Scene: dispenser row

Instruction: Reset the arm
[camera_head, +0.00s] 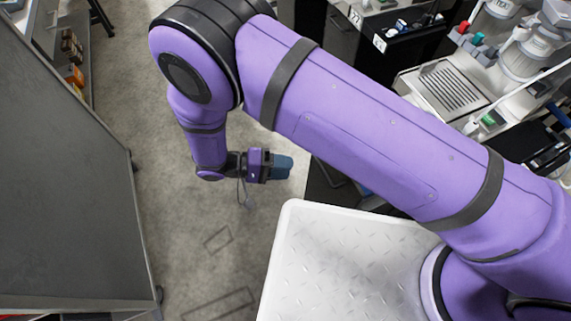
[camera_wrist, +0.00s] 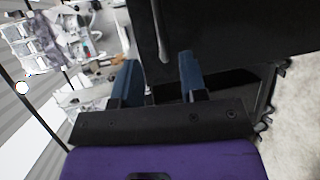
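My purple arm crosses the head view from the lower right, bends at the upper left and hangs down. My gripper (camera_head: 281,167) is at its end, over the open floor and left of the dark counter front, with its blue fingers pointing right. In the wrist view my gripper (camera_wrist: 160,80) has its two blue fingers spread apart with nothing held between them.
A grey panel (camera_head: 65,190) stands along the left. The counter at upper right carries a silver drip tray (camera_head: 446,88) and dispensers (camera_head: 525,50). A shelf with small items (camera_head: 72,45) is at upper left. Grey floor (camera_head: 200,245) lies clear between.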

